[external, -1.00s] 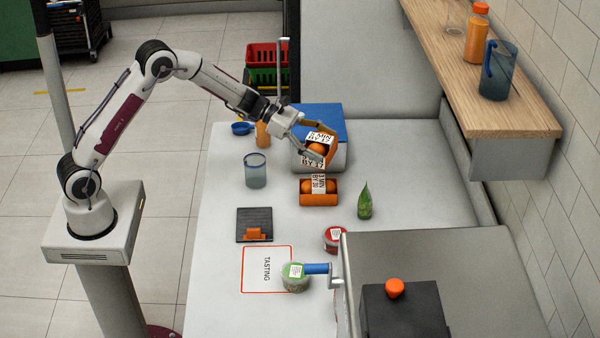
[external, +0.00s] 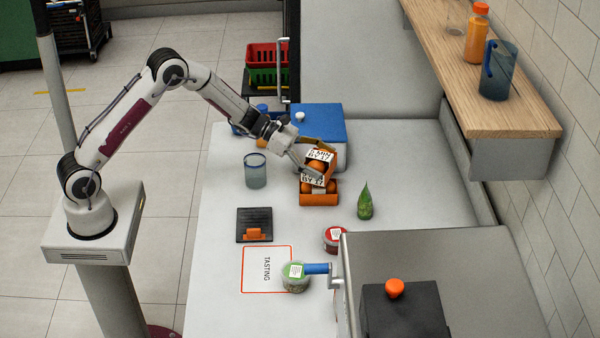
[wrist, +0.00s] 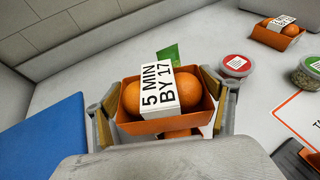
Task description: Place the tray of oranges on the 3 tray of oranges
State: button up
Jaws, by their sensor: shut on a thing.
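My gripper (external: 316,160) is shut on an orange tray of oranges. In the wrist view the held tray (wrist: 160,126) sits between the two fingers (wrist: 165,100), with two oranges and a white band reading "5 MIN BY 17". In the external view the held tray looks tilted. A second orange tray (external: 318,199) stands on the table below it. Its oranges are mostly covered by the held tray, and its band cannot be read now. In the wrist view only a bit of this lower tray (wrist: 180,133) shows. Whether the two trays touch cannot be told.
A blue-topped box (external: 320,118) stands behind, a blue cup (external: 255,171) to the left, and a green bottle-like item (external: 365,202) to the right. A red-lidded tub (wrist: 237,64) and another orange tray (wrist: 278,38) show in the wrist view.

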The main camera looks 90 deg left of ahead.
jog(key=shift+f, duration=1.4)
jog(key=shift+f, duration=0.15)
jog(key=o, duration=1.3)
jog(key=shift+c, duration=0.2)
jog(key=shift+s+a+r, duration=0.2)
jog(key=shift+s+r, duration=0.1)
jog(key=shift+s, duration=0.05)
jog(key=v, duration=1.1)
